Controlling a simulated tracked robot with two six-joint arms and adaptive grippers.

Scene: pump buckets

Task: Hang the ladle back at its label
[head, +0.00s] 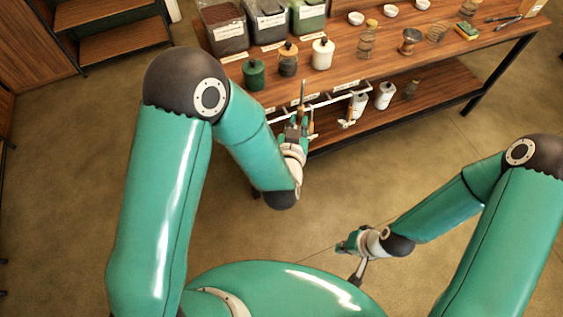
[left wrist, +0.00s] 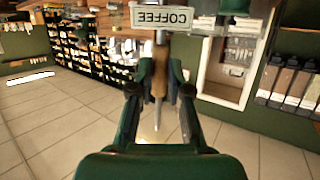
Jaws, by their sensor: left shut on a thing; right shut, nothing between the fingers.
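My left gripper (head: 296,128) is at the front edge of the table, by the rail. In the left wrist view its fingers (left wrist: 160,88) are shut on a wooden handle (left wrist: 160,72), which I take to be the ladle's. A thin metal end (left wrist: 157,118) shows below it; the ladle's bowl I cannot make out. A white label reading COFFEE (left wrist: 163,17) shows upside down just beyond the handle. Whether the ladle touches a hook I cannot tell. My right gripper (head: 344,245) is shut and empty over the floor, apart from the table.
A white rail (head: 335,98) with hanging tools runs along the front of the wooden table (head: 385,62). Lidded jars (head: 322,53) and bins (head: 267,20) stand on top. White bottles (head: 384,95) stand on the lower shelf (head: 430,88). The floor in front is clear.

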